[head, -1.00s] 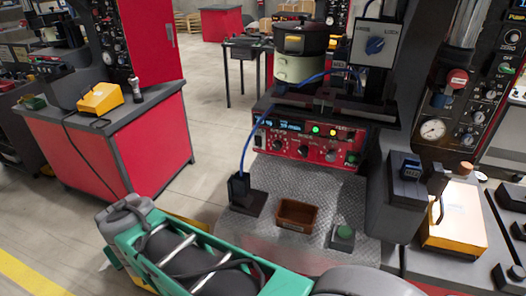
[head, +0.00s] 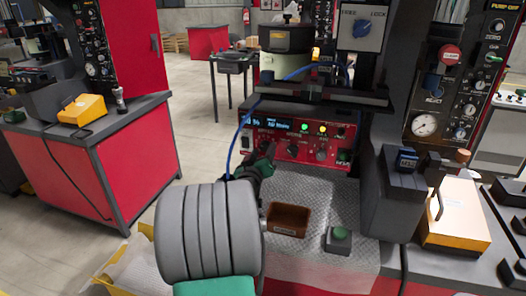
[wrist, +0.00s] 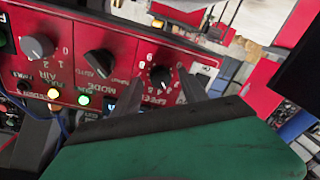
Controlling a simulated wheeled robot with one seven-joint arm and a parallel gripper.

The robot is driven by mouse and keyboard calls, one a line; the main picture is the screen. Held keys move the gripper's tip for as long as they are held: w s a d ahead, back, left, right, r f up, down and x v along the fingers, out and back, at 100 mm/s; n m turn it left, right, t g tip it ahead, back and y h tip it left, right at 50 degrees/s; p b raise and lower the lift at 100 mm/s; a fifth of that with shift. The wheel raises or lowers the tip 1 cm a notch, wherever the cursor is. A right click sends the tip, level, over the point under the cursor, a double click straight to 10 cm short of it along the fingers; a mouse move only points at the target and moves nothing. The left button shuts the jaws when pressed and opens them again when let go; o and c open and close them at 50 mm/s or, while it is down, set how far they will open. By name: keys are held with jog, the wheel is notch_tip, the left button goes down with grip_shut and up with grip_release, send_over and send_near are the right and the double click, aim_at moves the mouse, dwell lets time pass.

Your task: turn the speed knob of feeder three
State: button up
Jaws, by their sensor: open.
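The red control panel (head: 335,165) of the feeder stands in front of me, with a lit display (head: 272,123) at its upper left. In the wrist view, where the panel is upside down, the black speed knob (wrist: 160,76) sits inside a numbered dial. My gripper (wrist: 158,98) is open, its two dark fingers on either side of the speed knob; I cannot tell whether they touch it. In the head view my gripper (head: 265,162) covers the panel's left knob. The mode knob (wrist: 98,63) and the air knob (wrist: 38,47) are beside it.
A brown bin (head: 289,220) and a green button box (head: 339,238) stand on the metal plate below the panel. A blue cable (head: 236,140) runs down just left of my gripper. Green (head: 304,127) and yellow (head: 323,129) lamps are lit. A blue selector (head: 362,29) is above.

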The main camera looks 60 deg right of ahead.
jog(key=shift+w+d, duration=0.1)
jog(key=shift+d, duration=0.3)
jog(key=shift+c, duration=0.3)
grip_shut()
